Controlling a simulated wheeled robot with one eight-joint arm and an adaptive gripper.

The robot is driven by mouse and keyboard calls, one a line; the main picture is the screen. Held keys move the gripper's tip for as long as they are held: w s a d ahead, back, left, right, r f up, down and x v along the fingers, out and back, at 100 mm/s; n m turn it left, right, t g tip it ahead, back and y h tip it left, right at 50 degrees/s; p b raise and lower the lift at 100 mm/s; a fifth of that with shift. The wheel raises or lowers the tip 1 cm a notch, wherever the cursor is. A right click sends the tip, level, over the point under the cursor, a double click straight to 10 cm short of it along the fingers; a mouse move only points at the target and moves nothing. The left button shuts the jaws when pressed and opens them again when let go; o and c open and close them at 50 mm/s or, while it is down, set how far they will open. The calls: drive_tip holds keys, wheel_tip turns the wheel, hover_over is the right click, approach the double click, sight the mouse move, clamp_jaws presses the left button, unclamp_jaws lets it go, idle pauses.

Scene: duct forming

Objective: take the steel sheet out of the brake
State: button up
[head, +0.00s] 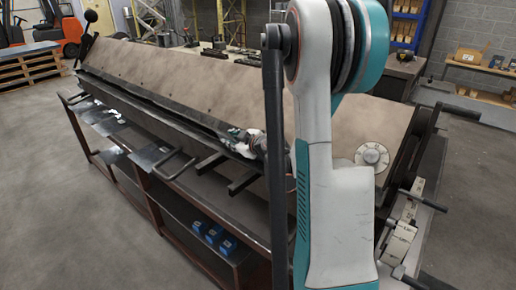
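The brake (190,90) is a long machine with a broad brownish-grey sloping panel, running from the back left to the right. A dark jaw edge runs along its front. I cannot make out a steel sheet in that jaw for certain. Thin grey metal pieces (150,157) lie near the front rail below it. A small white, teal and dark part at the jaw, left of my upright arm, seems to be my gripper (243,142). It is close to the jaw edge, and its fingers are too small and partly hidden to read.
A dark-framed bench (170,187) with handle-like bars stands along the brake's front, with blue items (213,236) on its lower shelf. A round dial (372,156) and levers (403,235) are at the right end. Pallets (30,63) stand back left. Floor at the left is clear.

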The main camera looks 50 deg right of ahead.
drive_tip(key=shift+w+f, duration=0.1)
drive_tip(key=shift+w, duration=0.15)
clamp_jaws()
drive_tip(key=shift+r, duration=0.2)
drive_tip(key=shift+r, duration=0.25)
drive_tip(key=a+r, duration=0.1)
drive_tip(key=a, duration=0.8)
drive_tip(key=s+a+r+p, duration=0.1)
drive_tip(key=a, duration=0.8)
drive_tip(key=shift+s+r, duration=0.25)
drive_tip(key=shift+r, duration=0.1)
drive_tip(key=shift+s, duration=0.1)
